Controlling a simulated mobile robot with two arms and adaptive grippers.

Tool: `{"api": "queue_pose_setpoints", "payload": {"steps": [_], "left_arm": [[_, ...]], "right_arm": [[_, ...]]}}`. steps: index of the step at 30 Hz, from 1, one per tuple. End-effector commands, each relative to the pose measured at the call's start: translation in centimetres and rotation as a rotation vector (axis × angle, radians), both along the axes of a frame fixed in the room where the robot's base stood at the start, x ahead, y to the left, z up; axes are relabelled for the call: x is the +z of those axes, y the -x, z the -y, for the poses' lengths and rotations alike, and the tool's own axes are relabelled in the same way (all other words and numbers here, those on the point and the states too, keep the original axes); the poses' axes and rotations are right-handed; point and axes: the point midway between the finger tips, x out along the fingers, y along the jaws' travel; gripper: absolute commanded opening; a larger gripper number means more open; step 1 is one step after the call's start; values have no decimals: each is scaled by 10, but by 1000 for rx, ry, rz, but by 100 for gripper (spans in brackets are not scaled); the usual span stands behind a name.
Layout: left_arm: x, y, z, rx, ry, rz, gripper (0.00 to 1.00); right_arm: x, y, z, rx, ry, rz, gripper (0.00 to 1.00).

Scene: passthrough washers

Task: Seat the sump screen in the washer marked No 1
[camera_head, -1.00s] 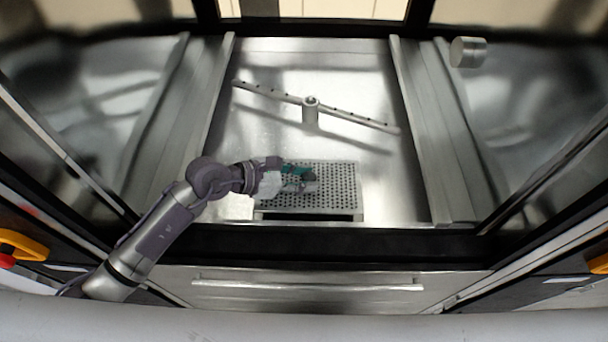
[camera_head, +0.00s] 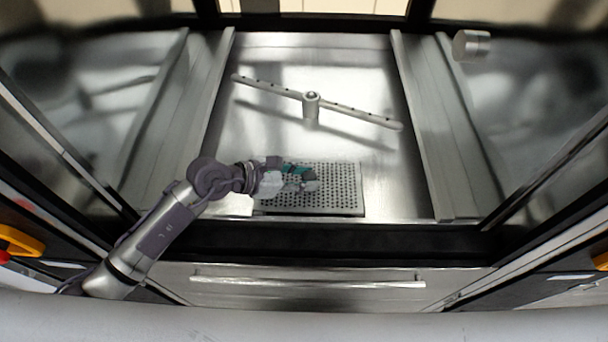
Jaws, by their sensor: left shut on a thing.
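The sump screen (camera_head: 338,196) is a grey perforated rectangular plate at the front of the washer's metal floor (camera_head: 250,135). It looks level and low, with only a thin front edge showing. I cannot tell whether it is fully down in the sump opening, which it hides. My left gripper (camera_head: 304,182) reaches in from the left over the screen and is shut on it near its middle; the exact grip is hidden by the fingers. My right gripper is not in view. No No 1 marking can be read.
A spray arm (camera_head: 350,112) with a central hub stands behind the screen. Rails (camera_head: 420,130) run along both sides of the chamber. A dark front sill (camera_head: 400,241) and a door panel with a bar handle (camera_head: 310,285) lie in front.

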Motion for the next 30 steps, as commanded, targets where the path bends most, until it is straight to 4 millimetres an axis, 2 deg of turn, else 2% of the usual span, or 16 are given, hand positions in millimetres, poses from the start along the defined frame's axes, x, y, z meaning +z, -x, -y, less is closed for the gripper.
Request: {"api": "queue_pose_setpoints", "payload": {"steps": [15,30], "left_arm": [[-21,0,0,0,2,2,0],[-22,-1,0,0,2,2,0]], "right_arm": [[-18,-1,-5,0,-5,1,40],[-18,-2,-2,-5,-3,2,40]]}}
